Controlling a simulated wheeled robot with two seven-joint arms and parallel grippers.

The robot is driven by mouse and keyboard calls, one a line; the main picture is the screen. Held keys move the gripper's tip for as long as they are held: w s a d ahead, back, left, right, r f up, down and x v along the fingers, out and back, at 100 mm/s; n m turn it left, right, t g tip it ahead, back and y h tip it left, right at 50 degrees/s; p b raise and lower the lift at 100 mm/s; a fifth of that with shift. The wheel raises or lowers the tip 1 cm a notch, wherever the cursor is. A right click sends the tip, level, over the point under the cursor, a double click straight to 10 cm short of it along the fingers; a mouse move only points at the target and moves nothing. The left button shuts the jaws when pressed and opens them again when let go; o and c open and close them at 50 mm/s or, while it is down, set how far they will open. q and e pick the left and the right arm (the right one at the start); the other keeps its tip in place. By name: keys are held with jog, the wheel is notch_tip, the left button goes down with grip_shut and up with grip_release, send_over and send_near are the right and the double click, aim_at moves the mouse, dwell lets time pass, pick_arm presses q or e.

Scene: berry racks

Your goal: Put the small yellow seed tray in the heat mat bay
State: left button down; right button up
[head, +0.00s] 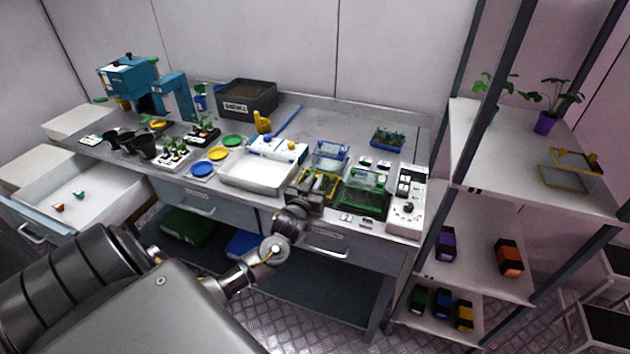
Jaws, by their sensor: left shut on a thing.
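My left gripper (316,191) reaches over the front edge of the bench, right of its middle. It is shut on the small yellow seed tray (331,181), which is partly hidden behind the gripper. I cannot tell whether the tray touches the surface below. A green tray with a clear cover (366,193) stands just right of the gripper, and a blue tray with a clear cover (330,153) stands just behind. A white control unit (406,206) is at the right end. I cannot make out the heat mat bay's borders. My right gripper is not in view.
A white basin (258,178) lies left of the gripper. Blue, yellow and green dishes, potted seedlings and a dark soil box (246,98) stand farther left and back. A shelf rack (530,165) rises at the right. A drawer (80,195) is open at left.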

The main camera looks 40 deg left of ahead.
pick_arm(q)
jog(key=shift+f, duration=0.2)
jog(key=c, duration=1.4)
grip_release()
jog(key=shift+r, duration=0.1)
jog(key=shift+r, duration=0.2)
jog(key=b+v, duration=0.2)
jog(key=v, duration=1)
